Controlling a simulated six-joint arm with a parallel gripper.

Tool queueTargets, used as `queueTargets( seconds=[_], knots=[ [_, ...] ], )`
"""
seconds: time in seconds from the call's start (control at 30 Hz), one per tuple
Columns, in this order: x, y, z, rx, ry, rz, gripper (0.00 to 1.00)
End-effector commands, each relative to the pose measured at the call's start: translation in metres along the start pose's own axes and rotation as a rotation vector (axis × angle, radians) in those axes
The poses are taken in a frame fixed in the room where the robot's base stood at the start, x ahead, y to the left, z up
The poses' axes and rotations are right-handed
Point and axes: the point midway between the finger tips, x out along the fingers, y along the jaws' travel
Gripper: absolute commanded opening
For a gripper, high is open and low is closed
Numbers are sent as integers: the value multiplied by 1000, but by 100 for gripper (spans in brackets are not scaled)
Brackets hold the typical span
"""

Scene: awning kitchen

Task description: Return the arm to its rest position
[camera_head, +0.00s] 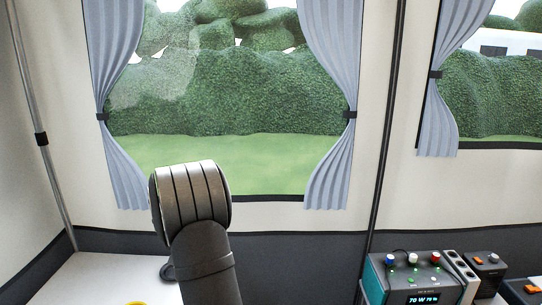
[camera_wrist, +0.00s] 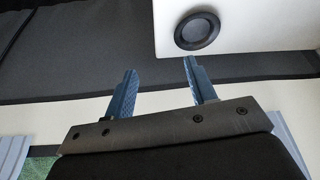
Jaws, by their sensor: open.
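My gripper (camera_wrist: 160,66) shows in the wrist view with its two blue fingers spread apart and nothing between them. Beyond the fingers are a dark wall band and the corner of a white surface. In the head view my dark arm rises at the lower middle in front of the window. My gripper is not visible in that view.
In the wrist view, a round black fitting (camera_wrist: 197,30) sits on the white surface. In the head view, a teal device with a lit display (camera_head: 400,279) stands at lower right beside small boxes (camera_head: 487,268). A yellow thing (camera_head: 135,303) is cut off at the bottom edge. Blue-grey curtains (camera_head: 333,100) frame the window.

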Motion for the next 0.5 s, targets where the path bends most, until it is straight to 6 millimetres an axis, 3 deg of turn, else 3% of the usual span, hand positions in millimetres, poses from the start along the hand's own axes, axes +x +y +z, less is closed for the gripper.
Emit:
queueTargets(
  seconds=[0.5],
  knots=[
    [4, 104, -9, 120, -3, 47, 51]
  ],
)
